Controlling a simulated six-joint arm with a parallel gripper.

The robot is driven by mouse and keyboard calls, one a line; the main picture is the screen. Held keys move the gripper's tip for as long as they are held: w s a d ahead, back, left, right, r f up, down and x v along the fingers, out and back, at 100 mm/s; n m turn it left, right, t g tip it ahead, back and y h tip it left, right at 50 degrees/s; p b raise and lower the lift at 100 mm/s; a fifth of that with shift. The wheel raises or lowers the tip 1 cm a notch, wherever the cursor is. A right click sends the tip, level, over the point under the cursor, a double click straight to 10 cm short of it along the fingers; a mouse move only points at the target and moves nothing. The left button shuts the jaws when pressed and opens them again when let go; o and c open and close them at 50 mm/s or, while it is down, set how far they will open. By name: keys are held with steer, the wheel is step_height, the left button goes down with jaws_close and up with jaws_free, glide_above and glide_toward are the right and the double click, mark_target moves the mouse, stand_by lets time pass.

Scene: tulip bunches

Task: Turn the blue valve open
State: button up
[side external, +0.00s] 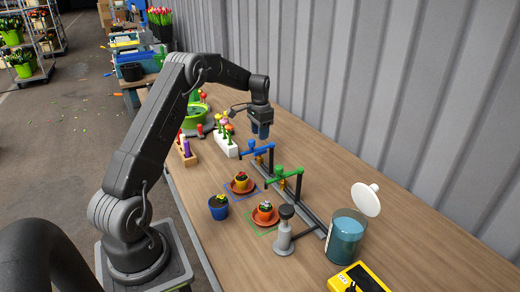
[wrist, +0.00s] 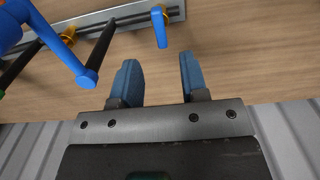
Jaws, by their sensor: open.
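The blue valve (side external: 258,150) stands on the metal rail behind the green valve (side external: 284,174). In the side view it has a blue arm, a raised blue top and brass below. My gripper (side external: 260,135) is open and empty, pointing down just above and beyond it. In the wrist view, a short blue lever (wrist: 160,28) by a brass fitting lies ahead of the gap between my open blue fingers (wrist: 158,66), apart from them. A longer blue bar (wrist: 65,55) shows at left with a rounded blue part, cut off by the frame edge.
Potted flowers on orange saucers (side external: 265,218) and a blue pot (side external: 218,207) stand in front of the rail. A grey post (side external: 284,238), a teal container (side external: 344,238) and a yellow box (side external: 358,278) are nearer. A white planter (side external: 226,142) stands left of my gripper. The corrugated wall (side external: 400,90) runs behind.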

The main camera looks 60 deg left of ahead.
mark_target(260, 152)
step_height(260, 152, down, 7)
steer(key=shift+f, duration=0.2)
steer(key=shift+c, duration=0.2)
jaws_close()
